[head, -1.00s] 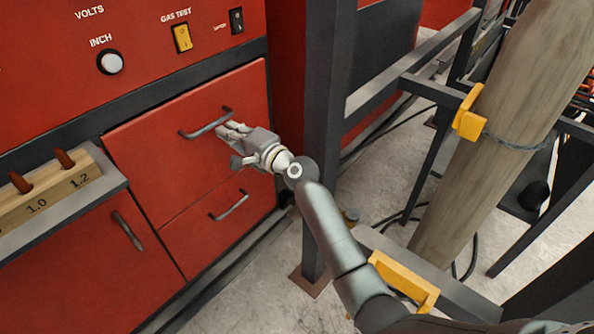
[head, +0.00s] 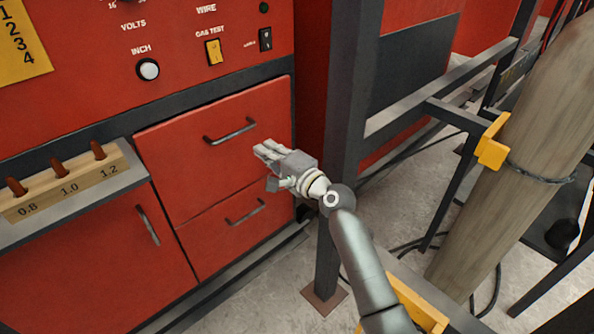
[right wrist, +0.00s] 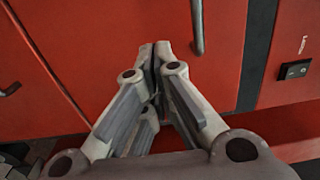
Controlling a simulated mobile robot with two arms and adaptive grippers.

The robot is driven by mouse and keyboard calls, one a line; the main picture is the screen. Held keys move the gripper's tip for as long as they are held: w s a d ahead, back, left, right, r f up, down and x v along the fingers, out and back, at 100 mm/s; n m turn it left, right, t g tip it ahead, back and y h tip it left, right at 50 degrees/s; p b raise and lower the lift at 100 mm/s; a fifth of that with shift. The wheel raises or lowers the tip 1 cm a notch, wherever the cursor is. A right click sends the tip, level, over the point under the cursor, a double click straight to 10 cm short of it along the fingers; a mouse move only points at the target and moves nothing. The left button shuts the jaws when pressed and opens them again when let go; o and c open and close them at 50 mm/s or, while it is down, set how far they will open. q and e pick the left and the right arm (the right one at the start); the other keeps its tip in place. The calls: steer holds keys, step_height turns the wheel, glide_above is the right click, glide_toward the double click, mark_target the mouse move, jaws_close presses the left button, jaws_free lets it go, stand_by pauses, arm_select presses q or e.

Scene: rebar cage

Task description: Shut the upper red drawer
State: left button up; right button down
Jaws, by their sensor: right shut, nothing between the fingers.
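The upper red drawer (head: 190,170) is in the red cabinet in the head view. Its front looks about level with the lower red drawer (head: 225,235), with no clear gap showing. Its grey bar handle (head: 230,132) is in the upper part of the front and also shows in the right wrist view (right wrist: 197,25). My right gripper (head: 263,150) is shut and empty, before the right part of the drawer front, below and right of the handle. In the right wrist view its fingertips (right wrist: 155,50) meet close to the red front; I cannot tell if they touch. My left gripper is not in view.
A dark post (head: 345,120) stands right of the drawers. A grey ledge with a wooden block (head: 70,185) juts out at left. A leaning wooden pole (head: 510,170) with a yellow clamp (head: 493,142) and a dark frame stand at right.

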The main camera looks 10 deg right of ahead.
steer(key=v, duration=0.7)
steer(key=s+d+f+n+g+h, duration=0.1)
steer(key=s+d+f+g+h, duration=0.2)
steer(key=f, duration=1)
steer(key=s+d+f+n+g+h, duration=0.15)
steer(key=s+f, duration=0.35)
steer(key=f, duration=0.9)
steer(key=s+d+f+n+g+h, duration=0.1)
steer(key=s+d+f+g+h, duration=0.2)
steer(key=f, duration=1)
steer(key=s+d+f+n+g+h, duration=0.1)
steer(key=s+d+f+n, duration=0.15)
steer(key=s+f, duration=0.65)
steer(key=s+d+f+n+g+h, duration=0.1)
steer(key=s+d+f+n+g, duration=0.15)
steer(key=s+f, duration=0.65)
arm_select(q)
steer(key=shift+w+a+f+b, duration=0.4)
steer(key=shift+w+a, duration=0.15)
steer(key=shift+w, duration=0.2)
arm_select(e)
steer(key=s+d+f+n+g, duration=0.1)
steer(key=s+d+f+n, duration=0.1)
steer(key=s, duration=1)
steer(key=s+d+f+n+g+h, duration=0.1)
steer(key=s+d+f+n, duration=0.1)
steer(key=s, duration=1.1)
steer(key=shift+d+f+n+g, duration=0.4)
steer(key=shift+d+f, duration=0.5)
steer(key=shift+d, duration=0.15)
